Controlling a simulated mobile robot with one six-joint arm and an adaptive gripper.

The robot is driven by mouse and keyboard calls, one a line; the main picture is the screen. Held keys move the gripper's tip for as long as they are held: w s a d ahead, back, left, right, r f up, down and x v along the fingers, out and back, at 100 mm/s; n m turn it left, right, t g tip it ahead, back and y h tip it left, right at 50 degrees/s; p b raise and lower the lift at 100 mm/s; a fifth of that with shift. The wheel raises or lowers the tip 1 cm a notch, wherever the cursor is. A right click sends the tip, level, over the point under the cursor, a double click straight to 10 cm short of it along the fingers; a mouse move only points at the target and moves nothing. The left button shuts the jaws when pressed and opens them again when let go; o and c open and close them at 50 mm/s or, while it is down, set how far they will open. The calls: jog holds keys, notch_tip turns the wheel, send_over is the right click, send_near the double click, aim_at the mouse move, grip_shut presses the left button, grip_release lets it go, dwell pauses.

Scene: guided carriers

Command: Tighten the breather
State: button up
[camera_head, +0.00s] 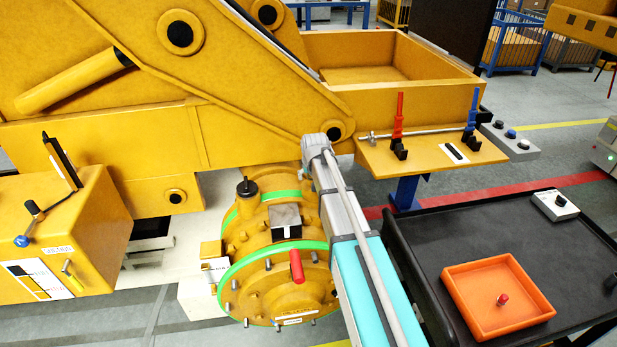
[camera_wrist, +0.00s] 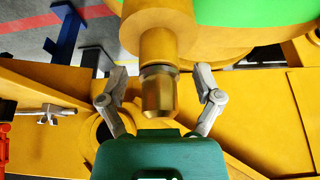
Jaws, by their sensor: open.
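The breather (camera_wrist: 159,92) is a brass-coloured cylinder on a yellow round boss (camera_wrist: 157,35) in the wrist view. My gripper (camera_wrist: 160,76) is open, with one grey finger on each side of the breather. Gaps show between both fingers and the brass, so neither appears to touch it. In the head view the breather and my fingers are not visible. There my arm runs up in front of the yellow round housing (camera_head: 262,270) with green rings.
A yellow shelf (camera_head: 420,156) with red and blue clamps juts out near my arm. A red handle (camera_head: 296,266) sticks out of the housing.

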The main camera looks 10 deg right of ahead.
grip_shut()
dwell(0.3)
